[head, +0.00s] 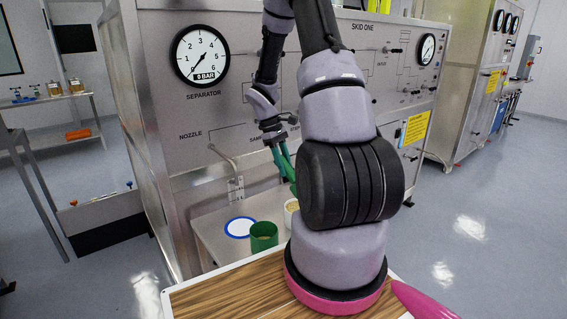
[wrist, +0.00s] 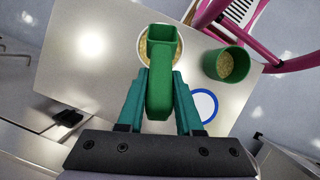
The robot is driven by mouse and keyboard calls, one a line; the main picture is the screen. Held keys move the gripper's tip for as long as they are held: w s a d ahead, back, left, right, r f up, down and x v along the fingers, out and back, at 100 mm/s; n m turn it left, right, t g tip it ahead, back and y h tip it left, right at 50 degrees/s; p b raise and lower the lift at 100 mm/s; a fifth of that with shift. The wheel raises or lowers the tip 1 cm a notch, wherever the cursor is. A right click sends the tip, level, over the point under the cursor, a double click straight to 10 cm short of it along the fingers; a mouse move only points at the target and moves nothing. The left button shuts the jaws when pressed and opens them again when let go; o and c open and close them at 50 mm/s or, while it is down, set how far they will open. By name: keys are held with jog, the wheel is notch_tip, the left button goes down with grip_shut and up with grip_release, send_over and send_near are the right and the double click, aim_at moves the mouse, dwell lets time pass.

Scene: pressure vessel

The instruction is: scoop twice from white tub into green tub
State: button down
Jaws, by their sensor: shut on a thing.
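My gripper (wrist: 160,82) is shut on a green scoop (wrist: 160,95), whose squared bowl points away from the gripper. In the wrist view the scoop bowl overlaps the white tub (wrist: 140,45), which holds yellowish grains and is mostly hidden behind it. I cannot tell whether the bowl is in the grains or above them, or whether it carries any. The green tub (wrist: 234,60) stands to the right with grains inside. In the head view the green tub (head: 264,238) is in front of the white tub (head: 290,207), which my arm partly covers. My gripper (head: 282,165) is above them.
A white disc with a blue rim (head: 240,227) lies on the metal shelf (head: 212,232) beside the green tub. The skid panel (head: 235,105) with its gauge rises behind, and a bent nozzle pipe (head: 225,160) sticks out. A wood-topped surface (head: 225,292) is in front.

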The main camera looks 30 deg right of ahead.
notch_tip(320, 180, down, 9)
dwell(0.8)
dwell(0.8)
